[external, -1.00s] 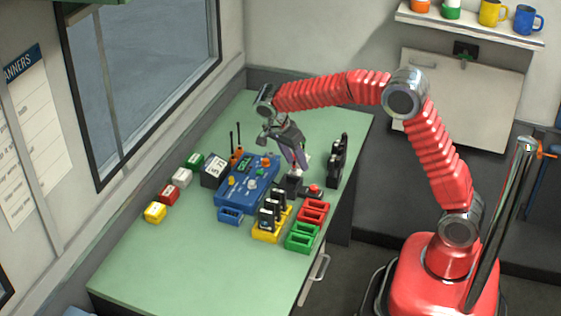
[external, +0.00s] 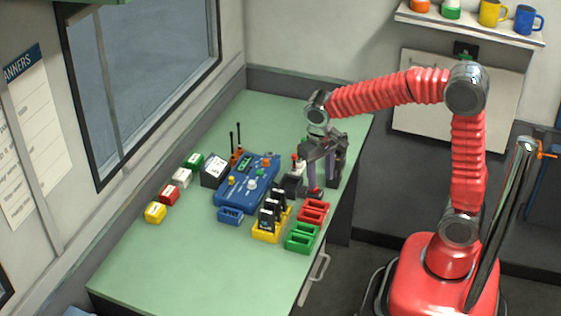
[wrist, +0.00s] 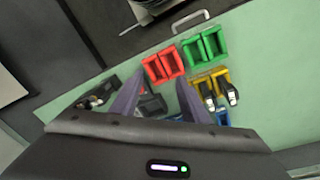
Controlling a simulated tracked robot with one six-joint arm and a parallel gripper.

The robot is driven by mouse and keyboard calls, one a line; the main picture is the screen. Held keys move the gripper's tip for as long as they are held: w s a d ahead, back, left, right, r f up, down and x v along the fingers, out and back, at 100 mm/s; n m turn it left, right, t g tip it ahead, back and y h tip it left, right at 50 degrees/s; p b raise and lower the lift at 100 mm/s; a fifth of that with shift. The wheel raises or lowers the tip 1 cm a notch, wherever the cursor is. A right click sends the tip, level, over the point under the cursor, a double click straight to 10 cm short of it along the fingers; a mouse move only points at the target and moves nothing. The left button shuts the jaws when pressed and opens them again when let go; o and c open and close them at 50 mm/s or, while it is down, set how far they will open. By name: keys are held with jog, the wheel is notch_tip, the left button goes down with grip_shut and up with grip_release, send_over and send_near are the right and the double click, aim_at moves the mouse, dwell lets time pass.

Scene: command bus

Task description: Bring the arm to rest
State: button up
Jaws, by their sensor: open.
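My gripper (external: 318,180) hangs over the right edge part of the green table (external: 150,265), pointing down, with its jaws apart and nothing seen between them. In the wrist view its two fingers (wrist: 160,100) show apart above the table. The red arm reaches from its base at the right, bent at the elbow. The gripper stands over a dark device near the back right of the red holders (external: 313,212). It partly hides that device, and I cannot tell its exact height above it.
A blue console (external: 247,182) with knobs stands mid-table. A yellow holder (external: 266,236) bears several black radios. A green holder (external: 302,238) sits at the front. Small yellow (external: 155,212), red (external: 169,194), white and green boxes line the left. The table's front left is clear.

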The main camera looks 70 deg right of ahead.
jog(key=s+a+r+n+t, duration=0.3)
jog(key=s+r, duration=0.1)
jog(key=s, duration=0.4)
jog(key=s+a+r+n+t+y, duration=0.1)
jog(key=s+a+r+n+t, duration=0.1)
jog(key=s, duration=0.5)
notch_tip(320, 180, up, 2)
jog(key=shift+s+a+r+n+t, duration=0.2)
jog(key=shift+s+a+n+t, duration=0.2)
jog(key=shift+a+n, duration=0.45)
jog(key=shift+d, duration=0.15)
